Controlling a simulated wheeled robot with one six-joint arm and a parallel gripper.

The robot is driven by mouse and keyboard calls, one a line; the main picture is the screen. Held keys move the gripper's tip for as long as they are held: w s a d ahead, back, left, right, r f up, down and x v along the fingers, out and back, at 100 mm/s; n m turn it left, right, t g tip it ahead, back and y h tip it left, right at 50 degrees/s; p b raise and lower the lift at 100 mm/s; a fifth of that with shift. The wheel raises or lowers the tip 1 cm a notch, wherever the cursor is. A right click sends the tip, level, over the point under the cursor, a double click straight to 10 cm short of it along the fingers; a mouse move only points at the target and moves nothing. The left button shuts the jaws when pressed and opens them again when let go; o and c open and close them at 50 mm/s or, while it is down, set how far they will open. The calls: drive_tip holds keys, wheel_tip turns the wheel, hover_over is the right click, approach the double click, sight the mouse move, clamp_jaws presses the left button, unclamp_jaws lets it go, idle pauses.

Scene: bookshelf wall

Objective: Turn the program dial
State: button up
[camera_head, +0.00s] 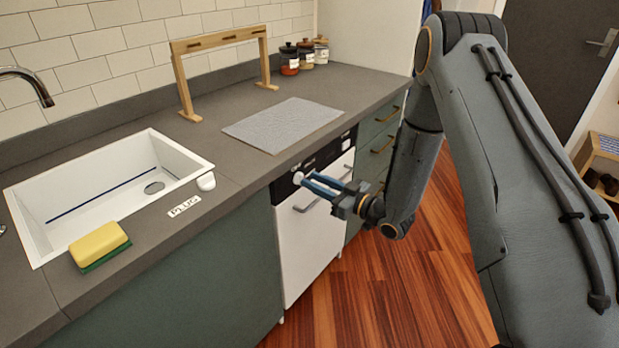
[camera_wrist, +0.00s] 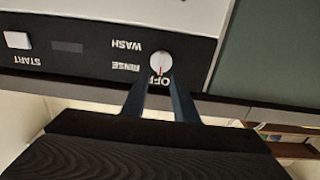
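The program dial (camera_wrist: 161,64) is a round white knob on the black control panel of the white appliance. Its red mark points at the word OFF, with RINSE and WASH printed beside it; the lettering is upside down in the wrist view. The dial also shows in the head view (camera_head: 298,178). My gripper (camera_head: 307,178) is open, its two blue fingers parted and pointing at the panel. In the wrist view the fingertips (camera_wrist: 160,80) lie at the dial's near edge, one to each side. I cannot tell whether they touch it.
A START button (camera_wrist: 18,40) and a small dark display (camera_wrist: 67,47) sit on the same panel. The appliance's handle (camera_head: 306,204) is below it. The grey counter (camera_head: 215,165) overhangs the panel and holds a grey mat (camera_head: 284,124) and a sponge (camera_head: 99,244).

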drive_tip(key=shift+x, duration=1.25)
clamp_jaws()
drive_tip(key=shift+m, duration=0.3)
drive_tip(key=m, duration=0.5)
drive_tip(key=shift+w+d+f+m+b, duration=0.2)
drive_tip(key=shift+w+d+m+b, duration=0.1)
drive_tip(key=shift+w+m, duration=0.1)
drive_tip(key=m, duration=0.5)
drive_tip(key=shift+w+d+f+b, duration=0.15)
drive_tip(key=shift+w+f+b, duration=0.05)
drive_tip(key=shift+f+b, duration=0.1)
drive_tip(key=shift+m, duration=0.3)
